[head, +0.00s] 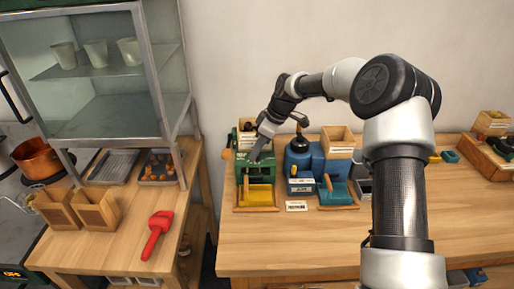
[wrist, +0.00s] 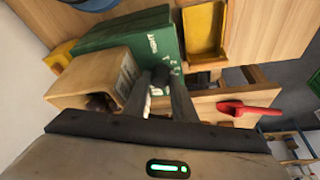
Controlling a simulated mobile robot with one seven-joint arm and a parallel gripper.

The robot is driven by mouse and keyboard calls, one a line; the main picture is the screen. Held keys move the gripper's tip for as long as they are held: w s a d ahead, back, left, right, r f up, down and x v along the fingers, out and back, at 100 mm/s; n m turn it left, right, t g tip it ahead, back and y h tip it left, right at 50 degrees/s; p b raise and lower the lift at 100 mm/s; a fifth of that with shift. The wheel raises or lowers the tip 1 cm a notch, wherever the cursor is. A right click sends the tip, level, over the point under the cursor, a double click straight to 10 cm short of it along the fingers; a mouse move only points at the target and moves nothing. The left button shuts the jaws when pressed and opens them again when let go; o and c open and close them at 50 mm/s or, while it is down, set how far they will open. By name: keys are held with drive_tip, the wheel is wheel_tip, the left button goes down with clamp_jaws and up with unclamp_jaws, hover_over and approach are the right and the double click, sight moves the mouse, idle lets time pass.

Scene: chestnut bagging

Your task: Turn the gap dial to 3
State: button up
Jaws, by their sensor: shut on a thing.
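The green machine (head: 258,170) stands on the right wooden bench, with a wooden hopper on top and a yellow tray (head: 257,196) at its front. The green body (wrist: 125,38) and yellow tray (wrist: 206,30) also show in the wrist view. In the wrist view, my gripper (wrist: 168,83) is shut on a small black knob (wrist: 163,74) on the green machine's side, which looks like the gap dial. In the head view, my gripper (head: 254,155) reaches down at the green machine and hides part of it. I cannot read the dial's setting.
A blue machine (head: 300,163) with a teal tray (head: 338,192) stands close on the right. A small label card (head: 296,206) lies in front. A red scoop (head: 157,232) lies on the left table. The bench front is clear.

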drive_tip(key=shift+d+n+g, duration=0.1)
drive_tip(key=shift+n+g, duration=0.2)
drive_tip(key=shift+n, duration=0.3)
drive_tip(key=shift+f, duration=0.1)
drive_tip(key=o, duration=1)
drive_tip(key=shift+w+r, duration=0.15)
drive_tip(key=shift+r, duration=0.15)
